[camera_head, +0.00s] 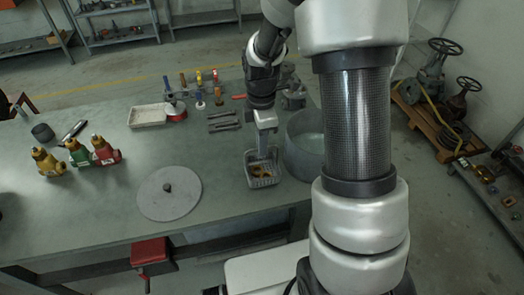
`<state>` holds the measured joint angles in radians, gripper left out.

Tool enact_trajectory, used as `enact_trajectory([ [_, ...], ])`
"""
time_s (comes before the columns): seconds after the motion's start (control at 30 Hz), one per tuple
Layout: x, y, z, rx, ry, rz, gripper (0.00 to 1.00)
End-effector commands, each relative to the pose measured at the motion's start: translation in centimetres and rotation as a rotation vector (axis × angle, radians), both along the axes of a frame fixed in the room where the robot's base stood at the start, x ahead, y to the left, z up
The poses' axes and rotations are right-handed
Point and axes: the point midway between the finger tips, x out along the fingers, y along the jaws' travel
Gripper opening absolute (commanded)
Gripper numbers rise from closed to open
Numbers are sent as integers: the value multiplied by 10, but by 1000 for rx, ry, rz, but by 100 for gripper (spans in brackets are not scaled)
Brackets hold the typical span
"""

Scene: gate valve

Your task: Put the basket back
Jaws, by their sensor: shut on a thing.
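A small grey wire basket (262,176) with brownish-orange parts in it is near the right part of the bench, just left of a round grey tub (303,150). An upright pale handle rises from the basket. My gripper (264,110) points down and is shut on the top of this handle. Its fingers are small and partly hidden here. I cannot tell whether the basket rests on the bench or hangs just above it. A round grey lid with a dark knob (168,193) lies flat on the bench, left of the basket.
Yellow, green and red bottles (78,153) stand at the bench's left. A white tray (147,116), a red-and-white roll (175,112) and several small tools are at the back. A red vise (150,252) is at the front edge. The bench between bottles and lid is clear.

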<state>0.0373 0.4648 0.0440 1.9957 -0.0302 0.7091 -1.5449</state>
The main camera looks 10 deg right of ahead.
Motion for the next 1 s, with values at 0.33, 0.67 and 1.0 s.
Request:
enact_trajectory([
  [0.33,0,0,-26,0,0,0,0],
  [0.67,0,0,-29,0,2,0,24],
  [1.0,0,0,-23,0,0,0,24],
])
